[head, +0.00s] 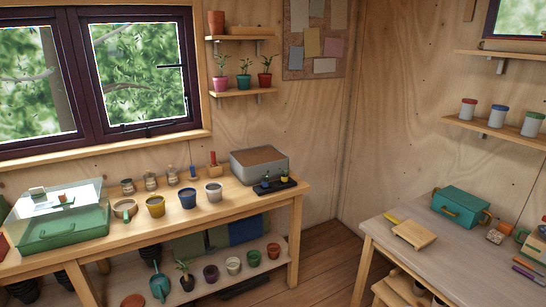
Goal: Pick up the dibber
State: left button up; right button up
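I cannot make out for certain which thing is the dibber. A small upright red-topped piece (212,158) stands at the back of the long wooden bench (228,202), left of a grey box. A small blue-topped piece (193,172) stands just left of it. Both are too small to name surely. A black tray (262,191) near the bench's right end holds small pieces with yellow and blue parts. Neither of my grippers is in view.
The bench also bears a green clear-lidded case (60,240), several pots, jars and the grey box (244,170). The right table (450,262) holds a teal toolbox (462,204). Floor (325,250) shows between them.

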aim_at(213, 152)
jog(key=z, duration=0.35)
jog(key=i, duration=0.95)
jog(key=u, duration=0.85)
jog(key=i, duration=0.75)
jog(key=u, duration=0.8)
